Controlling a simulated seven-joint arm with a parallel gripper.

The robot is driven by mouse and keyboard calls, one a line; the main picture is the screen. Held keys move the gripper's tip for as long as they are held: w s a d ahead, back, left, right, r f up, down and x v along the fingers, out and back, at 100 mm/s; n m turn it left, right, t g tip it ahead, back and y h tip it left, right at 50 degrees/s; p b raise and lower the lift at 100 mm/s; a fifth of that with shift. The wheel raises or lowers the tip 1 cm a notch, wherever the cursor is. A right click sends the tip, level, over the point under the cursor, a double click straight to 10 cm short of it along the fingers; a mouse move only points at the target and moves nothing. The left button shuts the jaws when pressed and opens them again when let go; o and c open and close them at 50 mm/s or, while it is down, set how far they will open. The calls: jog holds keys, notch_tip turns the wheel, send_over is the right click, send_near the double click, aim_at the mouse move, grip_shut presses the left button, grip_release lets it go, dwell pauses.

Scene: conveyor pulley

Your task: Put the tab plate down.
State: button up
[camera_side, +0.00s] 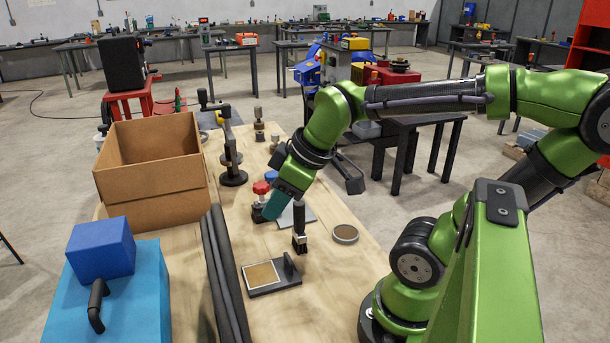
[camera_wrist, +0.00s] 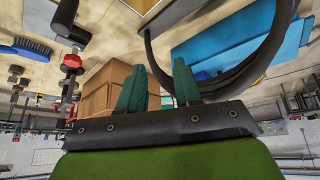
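My gripper (camera_side: 273,206) has teal fingers and points down over the wooden table. In the wrist view the two fingers (camera_wrist: 158,85) stand apart, with only background visible between them. A flat grey plate (camera_side: 298,214) shows just right of the fingers in the side view, partly hidden by them; I cannot tell whether they touch. Nearer the front lies a dark plate (camera_side: 277,288) with a tan square pad and an upright black tab (camera_side: 289,266), apart from the gripper. I cannot tell for sure which is the tab plate.
A black-handled tool (camera_side: 300,228) stands between the two plates. A round dish (camera_side: 345,234) is at right. A red-knobbed part (camera_side: 261,188) is close behind the gripper. An open cardboard box (camera_side: 152,189), dark hoses (camera_side: 224,280) and a blue case (camera_side: 150,290) occupy the left.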

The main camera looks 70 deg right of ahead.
jog(key=m, duration=0.2)
jog(key=a+r+m+t, duration=0.1)
jog(key=m, duration=0.1)
jog(key=s+m+y, duration=0.1)
jog(key=m, duration=0.1)
jog(key=shift+a+r+m, duration=0.3)
jog(key=shift+a+r, duration=0.05)
jog(key=shift+a, duration=0.05)
dwell(0.8)
